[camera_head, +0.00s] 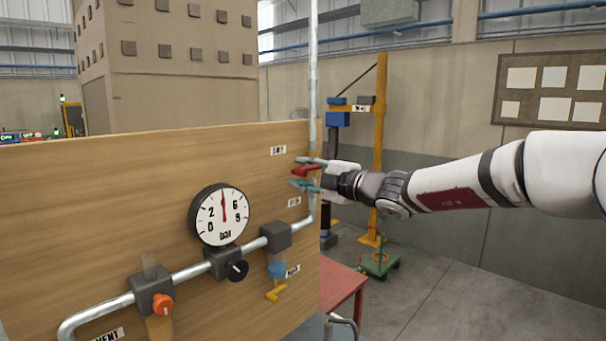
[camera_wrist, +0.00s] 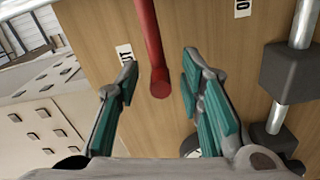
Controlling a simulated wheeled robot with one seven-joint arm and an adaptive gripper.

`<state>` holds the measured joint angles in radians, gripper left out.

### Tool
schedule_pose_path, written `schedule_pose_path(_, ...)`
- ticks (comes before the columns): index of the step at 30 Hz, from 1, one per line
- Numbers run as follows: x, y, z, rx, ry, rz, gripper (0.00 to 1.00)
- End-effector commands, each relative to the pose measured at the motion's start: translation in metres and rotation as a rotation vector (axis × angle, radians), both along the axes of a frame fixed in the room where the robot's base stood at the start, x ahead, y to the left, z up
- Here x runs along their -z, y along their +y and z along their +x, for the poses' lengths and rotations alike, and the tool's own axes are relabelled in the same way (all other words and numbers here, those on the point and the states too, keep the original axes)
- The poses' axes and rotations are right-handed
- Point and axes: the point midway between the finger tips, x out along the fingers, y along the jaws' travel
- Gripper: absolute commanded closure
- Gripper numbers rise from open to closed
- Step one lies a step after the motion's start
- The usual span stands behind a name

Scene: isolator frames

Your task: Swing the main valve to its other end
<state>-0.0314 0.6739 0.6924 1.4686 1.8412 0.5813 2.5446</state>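A red lever (camera_head: 306,171) sticks out near the right edge of the wooden panel, beside the upright pipe. In the wrist view the red lever (camera_wrist: 152,45) runs down from the top edge, its end between my fingers. My gripper (camera_head: 304,173) is open around the lever. In the wrist view my gripper (camera_wrist: 160,62) shows teal pads with a gap on both sides of the lever; I see no contact. A small label (camera_head: 278,150) is above the lever and another label (camera_head: 294,202) below it. The lever's pivot is hidden.
The wooden panel (camera_head: 90,220) also carries a bar gauge (camera_head: 219,214), an orange knob (camera_head: 163,304), a black knob (camera_head: 238,270) and a blue-and-yellow valve (camera_head: 276,280) on grey pipe. A red table (camera_head: 340,285) stands by the panel's right edge. The floor on the right is clear.

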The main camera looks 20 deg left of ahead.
Motion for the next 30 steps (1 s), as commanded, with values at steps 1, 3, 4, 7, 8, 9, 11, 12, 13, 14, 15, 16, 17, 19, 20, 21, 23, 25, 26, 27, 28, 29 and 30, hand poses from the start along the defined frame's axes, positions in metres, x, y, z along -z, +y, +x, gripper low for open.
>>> schedule_pose_path(1,-0.001,-0.005,0.000,0.003,-0.001,-0.001,0.65)
schedule_pose_path(3,0.000,-0.014,-0.004,0.003,0.000,-0.002,0.65)
schedule_pose_path(4,0.000,-0.019,-0.005,0.004,-0.002,-0.001,0.65)
schedule_pose_path(7,-0.001,-0.038,-0.012,0.004,0.000,-0.002,0.65)
schedule_pose_path(8,-0.001,-0.044,-0.014,0.005,-0.001,-0.001,0.65)
schedule_pose_path(9,0.000,-0.052,-0.017,0.005,0.001,-0.002,0.65)
schedule_pose_path(11,0.000,-0.063,-0.021,0.005,-0.001,-0.001,0.65)
schedule_pose_path(12,0.000,-0.071,-0.024,0.006,0.001,-0.002,0.65)
schedule_pose_path(13,0.000,-0.076,-0.026,0.005,-0.001,-0.001,0.65)
schedule_pose_path(14,0.000,-0.081,-0.028,0.006,0.000,-0.002,0.65)
schedule_pose_path(15,0.000,-0.087,-0.030,0.005,0.001,-0.002,0.65)
schedule_pose_path(16,0.000,-0.091,-0.032,0.005,0.001,-0.002,0.65)
schedule_pose_path(17,0.000,-0.095,-0.033,0.005,-0.001,-0.001,0.65)
schedule_pose_path(19,0.000,-0.102,-0.036,0.003,0.001,-0.002,0.65)
schedule_pose_path(20,0.000,-0.104,-0.037,0.003,0.001,0.000,0.65)
schedule_pose_path(21,0.000,-0.107,-0.038,0.003,0.000,-0.001,0.65)
schedule_pose_path(23,0.000,-0.109,-0.039,0.002,0.001,-0.001,0.65)
schedule_pose_path(25,0.000,-0.110,-0.040,0.002,0.001,-0.001,0.65)
schedule_pose_path(26,0.000,-0.110,-0.040,0.002,0.001,-0.001,0.65)
schedule_pose_path(27,0.000,-0.111,-0.040,0.002,0.001,-0.001,0.65)
schedule_pose_path(28,0.000,-0.110,-0.040,0.001,0.001,-0.001,0.65)
schedule_pose_path(29,0.000,-0.110,-0.040,0.001,0.001,0.000,0.65)
schedule_pose_path(30,0.000,-0.110,-0.040,0.002,0.001,0.000,0.65)
